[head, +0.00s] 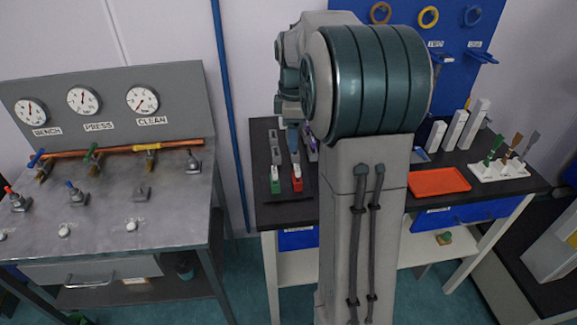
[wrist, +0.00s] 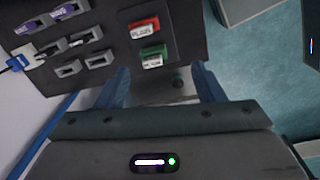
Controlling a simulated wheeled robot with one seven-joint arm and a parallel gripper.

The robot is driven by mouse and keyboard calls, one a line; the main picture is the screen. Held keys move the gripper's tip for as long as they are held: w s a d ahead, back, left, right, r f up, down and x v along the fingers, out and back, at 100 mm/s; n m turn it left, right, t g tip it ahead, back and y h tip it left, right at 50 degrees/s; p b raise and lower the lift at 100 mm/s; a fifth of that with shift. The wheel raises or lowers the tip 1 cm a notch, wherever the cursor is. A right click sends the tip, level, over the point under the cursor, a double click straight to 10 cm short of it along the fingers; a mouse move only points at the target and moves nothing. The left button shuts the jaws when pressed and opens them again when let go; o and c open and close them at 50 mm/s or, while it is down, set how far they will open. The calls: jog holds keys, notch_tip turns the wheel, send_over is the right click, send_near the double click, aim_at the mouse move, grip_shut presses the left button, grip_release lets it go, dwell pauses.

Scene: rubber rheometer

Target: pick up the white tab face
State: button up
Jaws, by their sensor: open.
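Several tabs with white label faces are in view, and I cannot tell which one is the white tab face. In the wrist view a red tab (wrist: 144,29) and a green tab (wrist: 153,57) each carry a white, lettered face. Purple tabs with white faces (wrist: 68,10) lie at the upper left. A white piece with a blue part (wrist: 18,60) shows at the left edge. My gripper (wrist: 163,84) is open, its blue fingers apart with nothing between them. The green tab is just beyond the fingers. In the head view my arm partly hides the gripper (head: 293,148) above the dark bench.
In the head view an orange tray (head: 439,181), white blocks (head: 455,130) and a white rack of brushes (head: 498,172) stand right of my arm. A gauge bench (head: 100,225) is at the left.

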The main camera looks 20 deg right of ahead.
aim_at(297, 167)
jog(key=w+d+f, duration=0.1)
jog(key=f, duration=0.2)
jog(key=w+d+f+n, duration=0.1)
jog(key=f, duration=0.2)
jog(key=d+f+n, duration=0.1)
jog(key=f, duration=0.3)
jog(key=shift+w+f, duration=0.1)
jog(key=shift+w, duration=0.3)
jog(key=shift+a+f+p, duration=0.15)
jog(key=shift+f+p, duration=0.65)
jog(key=shift+f, duration=1.85)
jog(key=c, duration=1.1)
